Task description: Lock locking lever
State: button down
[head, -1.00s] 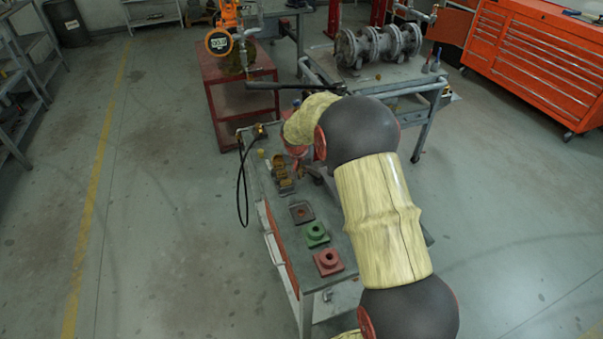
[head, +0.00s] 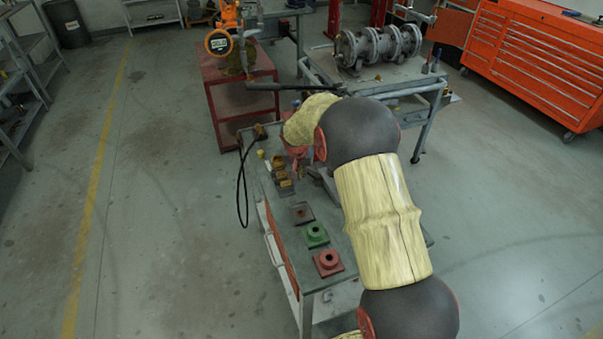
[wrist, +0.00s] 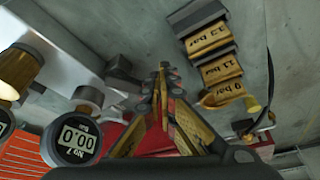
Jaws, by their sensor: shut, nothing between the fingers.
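My gripper (wrist: 164,74) is in the middle of the wrist view, its fingers drawn together at the tips with nothing held. In the head view my arm hides most of it, above the far end of the grey workbench (head: 283,222). I cannot pick out the locking lever with certainty. A grey metal part (wrist: 122,76) lies left of the fingertips in the wrist view, apart from them in the picture. A round gauge reading 00.0 (wrist: 75,138) is at the lower left; whether the lever belongs to either part is unclear.
Blocks with bar labels (wrist: 214,58) lie right of my gripper. A black cable (head: 240,185) hangs off the bench's left side. Green (head: 316,235) and red (head: 328,262) flanged parts sit nearer. A red cart (head: 225,100) stands behind. The floor at left is clear.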

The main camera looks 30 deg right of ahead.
jog(key=shift+d, duration=0.1)
dwell(0.3)
jog(key=shift+s+d, duration=0.45)
jog(key=shift+s, duration=0.15)
jog(key=shift+r, duration=0.15)
jog(key=v, duration=1.1)
jog(key=shift+s+r, duration=0.15)
jog(key=shift+r, duration=0.2)
